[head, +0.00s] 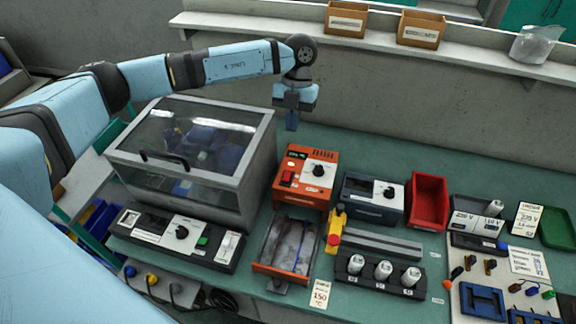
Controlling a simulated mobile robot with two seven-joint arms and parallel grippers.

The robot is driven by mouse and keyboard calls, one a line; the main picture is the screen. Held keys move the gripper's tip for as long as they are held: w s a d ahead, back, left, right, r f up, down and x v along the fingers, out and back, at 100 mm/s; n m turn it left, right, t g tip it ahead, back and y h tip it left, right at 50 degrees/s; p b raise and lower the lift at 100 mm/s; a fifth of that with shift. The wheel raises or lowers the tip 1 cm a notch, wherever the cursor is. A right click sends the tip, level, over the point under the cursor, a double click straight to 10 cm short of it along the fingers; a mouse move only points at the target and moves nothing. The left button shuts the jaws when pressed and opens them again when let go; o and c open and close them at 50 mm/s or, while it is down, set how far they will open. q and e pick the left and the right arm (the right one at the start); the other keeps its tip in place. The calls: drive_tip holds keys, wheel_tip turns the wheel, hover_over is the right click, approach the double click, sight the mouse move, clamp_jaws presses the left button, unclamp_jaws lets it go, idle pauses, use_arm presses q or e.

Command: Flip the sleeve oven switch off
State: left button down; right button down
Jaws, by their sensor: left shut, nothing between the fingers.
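The orange box (305,165), which looks like the sleeve oven, stands on the green bench right of the glass-lidded case. Its top carries a red rocker switch (288,177), a small dark display and a black knob on a white plate. The rocker's on or off position is too small to tell. My left gripper (292,122) points down behind and above the orange box, apart from the switch. Its fingers are shut and empty. My right gripper is not in view.
A glass-lidded case (190,150) stands left of the orange box. A dark grey unit (373,198) and a red bin (428,200) stand to its right. The bench behind is clear.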

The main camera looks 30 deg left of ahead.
sight(287, 177)
use_arm(q)
drive_tip(key=shift+s, duration=0.15)
drive_tip(key=p+x, duration=0.3)
drive_tip(key=x, duration=1)
drive_tip(key=shift+f, duration=0.5)
